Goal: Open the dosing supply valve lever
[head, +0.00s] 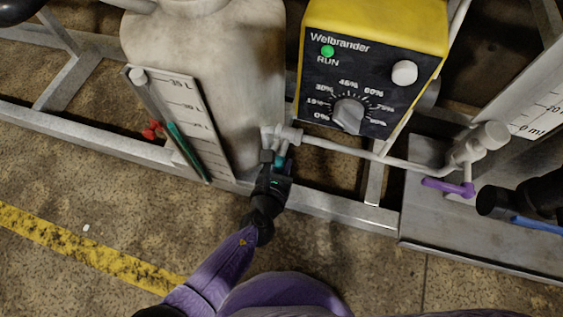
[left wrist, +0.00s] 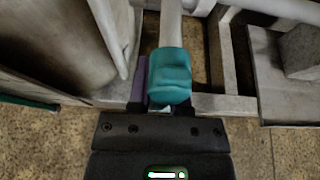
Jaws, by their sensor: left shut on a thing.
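The valve lever (left wrist: 169,76) has a teal grip on a pale grey stem and points down toward me in the left wrist view. Its valve (head: 281,136) is a pale grey fitting on the thin pipe at the tank's lower right. My left gripper (head: 277,162) is shut on the lever's teal grip, just below the valve. The gripper covers much of the grip in the head view, and its fingertips are hard to make out. My right gripper is not in view.
A yellow dosing pump (head: 378,65) with a green RUN light stands right of the tank (head: 210,75). A thin pipe (head: 365,155) runs right to a second valve with a purple lever (head: 448,187). A steel frame rail (head: 340,208) crosses behind my gripper.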

